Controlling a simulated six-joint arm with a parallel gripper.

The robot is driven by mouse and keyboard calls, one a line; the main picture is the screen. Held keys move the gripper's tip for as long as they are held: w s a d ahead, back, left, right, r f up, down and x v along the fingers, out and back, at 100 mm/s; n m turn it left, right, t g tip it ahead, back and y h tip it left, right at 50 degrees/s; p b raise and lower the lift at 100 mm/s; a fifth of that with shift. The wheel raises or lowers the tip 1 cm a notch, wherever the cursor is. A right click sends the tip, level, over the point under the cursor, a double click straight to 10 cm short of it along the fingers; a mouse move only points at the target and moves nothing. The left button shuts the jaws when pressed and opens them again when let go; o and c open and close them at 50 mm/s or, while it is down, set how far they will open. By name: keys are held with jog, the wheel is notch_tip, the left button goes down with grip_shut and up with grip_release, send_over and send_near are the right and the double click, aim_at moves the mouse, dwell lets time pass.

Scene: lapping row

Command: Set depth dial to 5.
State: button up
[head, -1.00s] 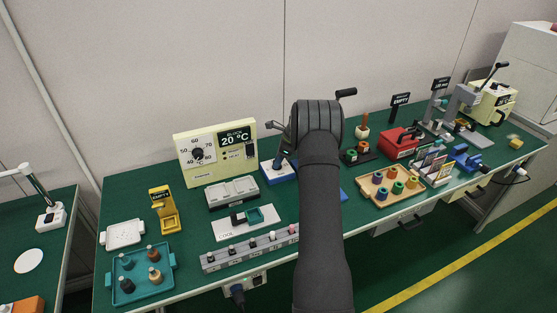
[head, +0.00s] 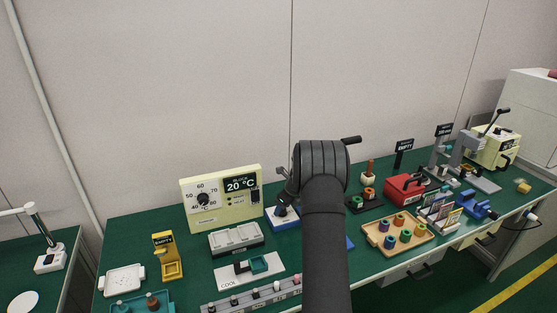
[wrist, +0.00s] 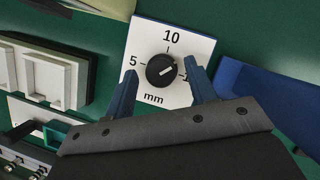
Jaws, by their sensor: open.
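The depth dial is a black round knob (wrist: 161,71) on a white plate (wrist: 201,47) marked 5, 10, a partly hidden number starting with 1, and mm. The knob's white mark points right and slightly up, between the 10 and the partly hidden number, nearer the latter. My gripper (wrist: 160,69) is open, with one blue finger on each side of the knob. I cannot tell whether the fingers touch it. In the head view my gripper (head: 284,188) is just above the dial area, mostly hidden behind my arm.
A cream heater block panel (head: 222,201) reading 20 °C stands behind left. A grey tray unit (head: 236,238) sits left of the dial. A blue object (wrist: 255,92) lies close to the right finger. A red box (head: 405,190) and wooden tray (head: 397,246) are further right.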

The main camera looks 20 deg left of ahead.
jog(key=m+t, duration=0.1)
jog(key=m, duration=0.2)
jog(key=shift+s+a, duration=0.1)
jog(key=shift+r+m+h, duration=0.3)
jog(key=shift+r+m, duration=0.1)
jog(key=s+v, duration=0.1)
jog(key=v, duration=1.6)
jog(key=s+a+r+m+t+h, duration=0.1)
jog(key=s+r+m, duration=0.2)
jog(key=m, duration=1)
jog(key=s+a+r+m+t+h, duration=0.1)
jog(key=s+r+m, duration=0.3)
jog(key=r+m, duration=0.4)
jog(key=m, duration=0.6)
jog(key=shift+a+r, duration=0.2)
jog(key=shift+r, duration=0.1)
